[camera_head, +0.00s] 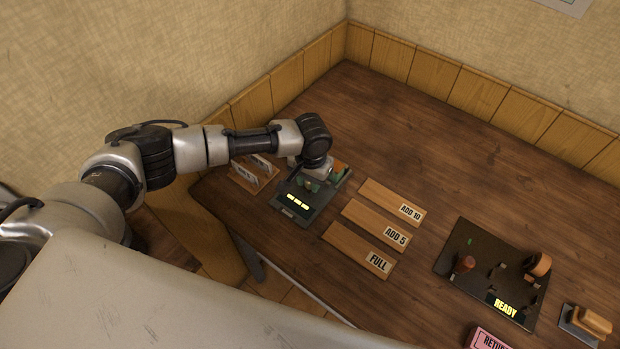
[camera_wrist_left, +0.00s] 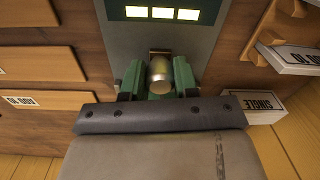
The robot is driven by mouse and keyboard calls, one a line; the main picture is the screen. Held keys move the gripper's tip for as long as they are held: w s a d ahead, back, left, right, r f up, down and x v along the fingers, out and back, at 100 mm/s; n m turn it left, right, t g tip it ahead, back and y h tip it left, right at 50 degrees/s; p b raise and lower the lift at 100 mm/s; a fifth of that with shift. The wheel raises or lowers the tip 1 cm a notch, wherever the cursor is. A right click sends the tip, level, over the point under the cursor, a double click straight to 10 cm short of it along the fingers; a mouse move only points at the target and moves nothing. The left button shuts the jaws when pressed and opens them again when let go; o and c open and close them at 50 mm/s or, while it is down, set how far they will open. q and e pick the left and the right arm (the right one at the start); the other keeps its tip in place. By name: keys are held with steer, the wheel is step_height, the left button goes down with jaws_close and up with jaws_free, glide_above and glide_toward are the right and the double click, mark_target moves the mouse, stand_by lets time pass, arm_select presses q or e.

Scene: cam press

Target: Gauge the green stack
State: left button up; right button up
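The gauge (camera_head: 294,200) is a dark grey device on the table with a small display showing three yellow bars. The lit display (camera_wrist_left: 162,13) also shows in the left wrist view. My left gripper (camera_head: 307,182) is down over the gauge, just behind the display. In the left wrist view, green blocks (camera_wrist_left: 140,82) flank a metal cylinder (camera_wrist_left: 159,75) right in front of the hand. I cannot tell whether the fingers grip anything there. A green and orange piece (camera_head: 340,171) shows at the gauge's far right corner. My right gripper is out of view.
Wooden strips marked ADD 10 (camera_head: 386,198), ADD 5 (camera_head: 372,219) and FULL (camera_head: 354,250) lie right of the gauge. Labelled wooden holders (camera_head: 250,177) stand left of it. A dark press board (camera_head: 472,276) reads READY. The back of the table is clear.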

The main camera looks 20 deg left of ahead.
arm_select(q)
jaws_close()
steer(key=shift+w+d+p, duration=0.2)
steer(key=shift+w+p, duration=0.15)
steer(key=shift+w, duration=0.2)
steer(key=o, duration=0.7)
jaws_free()
steer(key=shift+c, duration=0.2)
step_height(320, 180, up, 11)
steer(key=b, duration=0.1)
steer(key=shift+d+f, duration=0.1)
